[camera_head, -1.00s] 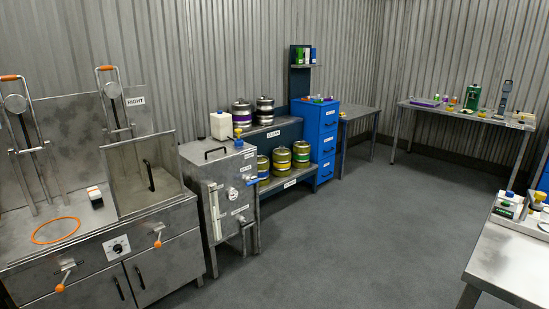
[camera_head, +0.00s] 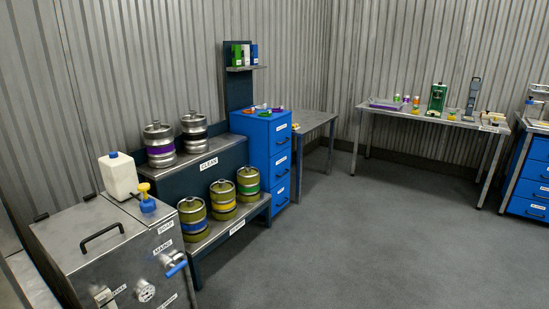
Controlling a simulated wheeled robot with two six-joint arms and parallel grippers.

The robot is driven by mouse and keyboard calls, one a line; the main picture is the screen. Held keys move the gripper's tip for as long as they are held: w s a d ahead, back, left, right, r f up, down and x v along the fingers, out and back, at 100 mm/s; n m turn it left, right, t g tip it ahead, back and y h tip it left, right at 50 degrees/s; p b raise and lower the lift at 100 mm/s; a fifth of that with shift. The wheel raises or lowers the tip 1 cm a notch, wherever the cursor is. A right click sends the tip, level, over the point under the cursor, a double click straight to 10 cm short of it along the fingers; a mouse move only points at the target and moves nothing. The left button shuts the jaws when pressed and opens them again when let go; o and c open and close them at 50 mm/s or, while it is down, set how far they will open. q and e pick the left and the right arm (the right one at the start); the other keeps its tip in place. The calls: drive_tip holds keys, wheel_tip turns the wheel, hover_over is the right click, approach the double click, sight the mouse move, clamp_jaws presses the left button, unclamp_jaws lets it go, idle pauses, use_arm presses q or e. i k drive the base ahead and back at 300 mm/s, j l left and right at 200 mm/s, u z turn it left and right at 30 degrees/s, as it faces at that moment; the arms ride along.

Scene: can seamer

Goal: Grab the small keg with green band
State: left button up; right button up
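The small keg with green band (camera_head: 248,186) stands upright on the lower shelf of the dark keg rack, at its right end. It is olive-gold with a grey top and a handle. A yellow-banded keg (camera_head: 223,200) stands just left of it, and a blue-banded keg (camera_head: 193,219) left of that. On the upper shelf, labelled CLEAN, stand a silver keg with a purple band (camera_head: 159,146) and a silver keg with a dark band (camera_head: 194,132). Neither of my grippers is in view.
A steel washing machine (camera_head: 82,222) with a white jug (camera_head: 119,176) on top stands at the near left. A blue drawer cabinet (camera_head: 268,152) adjoins the rack's right end. Side tables line the back. The grey floor (camera_head: 350,240) before the rack is clear.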

sight(248, 177)
drive_tip(key=i+l+z, duration=0.1)
drive_tip(key=i+z, duration=0.2)
drive_tip(key=i, duration=0.8)
drive_tip(key=i+j+z, duration=0.1)
drive_tip(key=i+z, duration=0.25)
drive_tip(key=i, duration=0.7)
drive_tip(key=i+j+u, duration=0.2)
drive_tip(key=i, duration=0.45)
drive_tip(key=i+u, duration=0.25)
drive_tip(key=i, duration=0.35)
drive_tip(key=i+l+u, duration=0.2)
drive_tip(key=i, duration=0.45)
drive_tip(key=i+l+u, duration=0.2)
drive_tip(key=i, duration=0.45)
